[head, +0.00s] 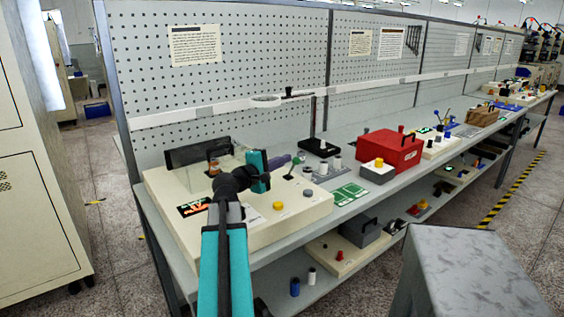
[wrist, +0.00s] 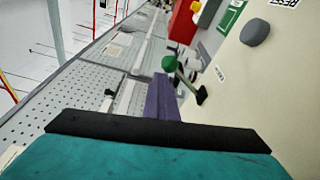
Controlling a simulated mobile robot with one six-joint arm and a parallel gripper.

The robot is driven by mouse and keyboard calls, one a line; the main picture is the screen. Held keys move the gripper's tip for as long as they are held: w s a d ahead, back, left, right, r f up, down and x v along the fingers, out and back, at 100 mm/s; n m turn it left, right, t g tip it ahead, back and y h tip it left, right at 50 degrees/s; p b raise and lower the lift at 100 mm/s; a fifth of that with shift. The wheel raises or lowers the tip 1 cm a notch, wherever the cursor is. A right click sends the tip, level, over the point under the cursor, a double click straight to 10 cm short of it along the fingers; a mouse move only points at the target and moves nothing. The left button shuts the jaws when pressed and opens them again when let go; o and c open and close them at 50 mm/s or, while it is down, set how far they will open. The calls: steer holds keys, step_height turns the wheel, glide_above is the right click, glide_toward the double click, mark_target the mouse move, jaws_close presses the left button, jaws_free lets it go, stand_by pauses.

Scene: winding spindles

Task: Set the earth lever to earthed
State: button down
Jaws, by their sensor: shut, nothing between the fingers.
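The lever with a green ball knob (wrist: 169,63) stands on the cream panel (wrist: 285,80); its dark rod runs from the knob down to a black base. I take it for the earth lever. In the head view its green knob (head: 298,159) shows just beside my fingertips. My gripper (head: 296,159) has purple fingers and is shut and empty. In the wrist view my gripper (wrist: 161,80) points at the lever, with the fingertips just short of the knob. I cannot tell whether they touch it. A small label beside the lever is too small to read.
The cream panel also carries a yellow button (head: 279,205), a grey button (head: 308,193) and a clear cover (head: 200,175). A red box (head: 388,150) and green cards (head: 349,193) lie further right on the bench. A pegboard (head: 230,80) stands behind. A grey block (head: 465,270) stands in front.

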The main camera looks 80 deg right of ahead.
steer(key=shift+s+a+f, duration=0.1)
steer(key=shift+s+a, duration=0.1)
steer(key=shift+s, duration=0.1)
steer(key=shift+a, duration=0.1)
steer(key=shift+w+a, duration=0.25)
steer(key=shift+a, duration=0.3)
steer(key=v, duration=0.7)
steer(key=shift+w+b, duration=0.2)
steer(key=shift+b, duration=0.15)
steer(key=shift+w+a+b, duration=0.15)
steer(key=shift+w+b, duration=0.05)
steer(key=shift+b, duration=0.3)
steer(key=b+v, duration=0.2)
steer(key=b, duration=0.1)
steer(key=shift+w+a, duration=0.25)
steer(key=shift+a, duration=0.05)
steer(key=shift+b+v, duration=0.9)
steer(key=shift+b, duration=0.5)
steer(key=shift+a, duration=0.1)
